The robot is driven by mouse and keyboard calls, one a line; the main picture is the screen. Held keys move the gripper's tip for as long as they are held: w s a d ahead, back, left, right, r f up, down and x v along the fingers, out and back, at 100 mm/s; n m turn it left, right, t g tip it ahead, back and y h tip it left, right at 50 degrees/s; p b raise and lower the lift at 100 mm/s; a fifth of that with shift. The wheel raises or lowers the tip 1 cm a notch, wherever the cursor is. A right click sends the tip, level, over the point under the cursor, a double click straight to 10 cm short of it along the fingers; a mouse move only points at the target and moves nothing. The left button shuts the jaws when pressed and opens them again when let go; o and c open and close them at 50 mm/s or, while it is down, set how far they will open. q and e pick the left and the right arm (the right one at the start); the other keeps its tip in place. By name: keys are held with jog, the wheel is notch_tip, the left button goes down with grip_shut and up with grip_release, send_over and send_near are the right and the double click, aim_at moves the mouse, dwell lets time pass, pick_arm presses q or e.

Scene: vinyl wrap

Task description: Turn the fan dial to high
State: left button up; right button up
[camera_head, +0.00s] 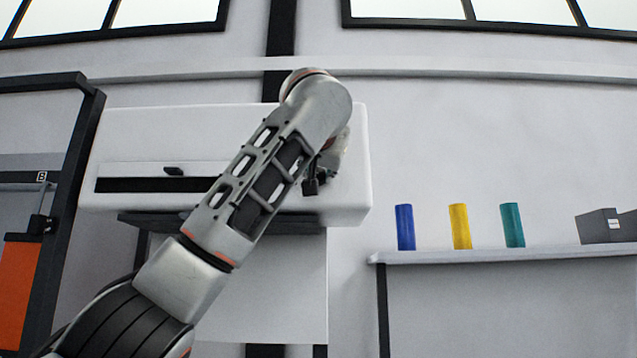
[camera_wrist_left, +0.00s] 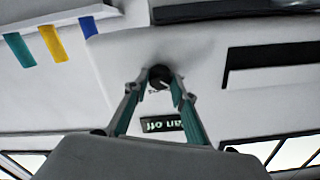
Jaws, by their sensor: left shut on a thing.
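The fan dial (camera_wrist_left: 159,77) is a round black knob with a light pointer mark on the front of a white machine (camera_head: 350,205). In the left wrist view my left gripper (camera_wrist_left: 160,80) has its two fingertips at either side of the dial, shut on it. A dark label (camera_wrist_left: 162,124) with light lettering, upside down in this view, sits near the dial between the fingers. In the head view my left arm hides the dial, and only a dark part of the left gripper (camera_head: 312,184) shows. My right gripper is in neither view.
A shelf (camera_head: 500,256) at right holds blue (camera_head: 405,227), yellow (camera_head: 460,226) and teal (camera_head: 512,225) rolls and grey boxes (camera_head: 598,227). The machine has a dark slot (camera_head: 130,185). A black frame (camera_head: 80,150) with an orange panel (camera_head: 18,285) stands at left.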

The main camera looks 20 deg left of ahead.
pick_arm(q)
jog(key=shift+d+f+m, duration=0.1)
jog(key=shift+m, duration=1.7)
jog(key=m, duration=0.4)
jog(key=shift+m, duration=0.3)
jog(key=m, duration=0.5)
jog(key=shift+p, duration=0.3)
jog(key=m, duration=0.6)
jog(key=shift+m+p, duration=0.35)
jog(key=shift+m, duration=0.05)
jog(key=m, duration=0.4)
jog(key=shift+m+p, duration=0.35)
jog(key=shift+m, duration=0.75)
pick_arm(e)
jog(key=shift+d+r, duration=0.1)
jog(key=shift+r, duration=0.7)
pick_arm(q)
jog(key=shift+w, duration=0.1)
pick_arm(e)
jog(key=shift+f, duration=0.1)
